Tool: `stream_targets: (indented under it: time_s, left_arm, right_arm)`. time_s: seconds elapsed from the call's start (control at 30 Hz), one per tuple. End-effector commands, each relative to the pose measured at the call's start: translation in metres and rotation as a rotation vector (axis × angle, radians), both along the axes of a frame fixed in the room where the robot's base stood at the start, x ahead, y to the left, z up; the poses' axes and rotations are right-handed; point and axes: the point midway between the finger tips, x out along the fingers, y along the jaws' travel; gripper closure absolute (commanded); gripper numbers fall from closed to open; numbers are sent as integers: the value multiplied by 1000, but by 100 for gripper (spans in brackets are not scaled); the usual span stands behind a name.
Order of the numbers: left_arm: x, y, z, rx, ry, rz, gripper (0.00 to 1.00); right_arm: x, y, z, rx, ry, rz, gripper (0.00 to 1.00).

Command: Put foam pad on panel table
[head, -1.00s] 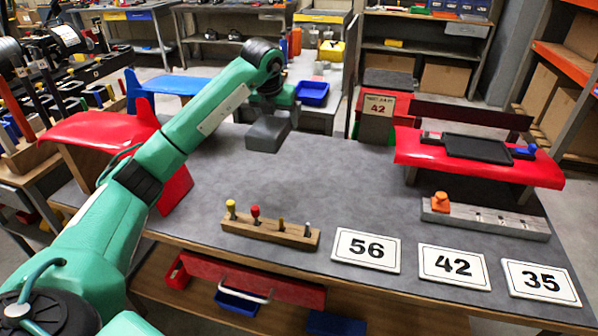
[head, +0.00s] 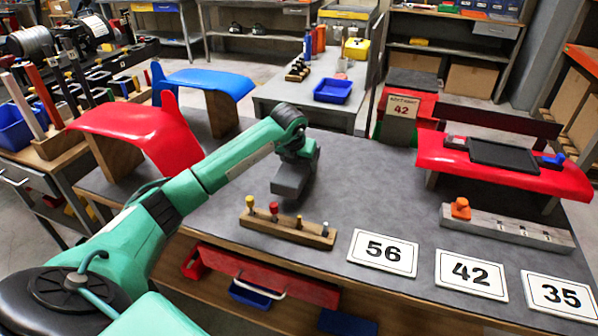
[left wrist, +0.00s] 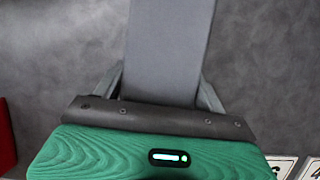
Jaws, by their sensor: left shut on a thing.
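The foam pad looks like a grey block (head: 291,183) in the head view. My left gripper (head: 298,160) is shut on it, over the grey-topped panel table (head: 365,185), behind the wooden peg rack. In the left wrist view the grey pad (left wrist: 170,45) reaches forward between the two fingers of my left gripper (left wrist: 160,88), with the grey tabletop (left wrist: 260,75) below. I cannot tell whether the pad touches the tabletop. My right gripper is not in view.
The wooden peg rack (head: 287,230) stands close in front of the pad. Number cards 56 (head: 383,252), 42 (head: 470,273) and 35 (head: 560,295) lie to the right. A red panel (head: 130,128) stands left, a red stand (head: 500,175) right. The middle tabletop is clear.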

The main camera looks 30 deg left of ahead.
Motion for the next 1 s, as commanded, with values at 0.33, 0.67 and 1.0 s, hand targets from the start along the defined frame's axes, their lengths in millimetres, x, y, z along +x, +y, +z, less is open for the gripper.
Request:
stream_targets:
  time_s: [0.33,0.67,1.0]
  left_arm:
    - [0,-1,-37,-1,1,0,50]
    - [0,0,-37,-1,1,0,6]
    - [0,0,-35,-1,0,0,6]
  right_arm:
    - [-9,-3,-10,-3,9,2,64]
    - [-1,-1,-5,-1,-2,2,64]
    - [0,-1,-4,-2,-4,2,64]
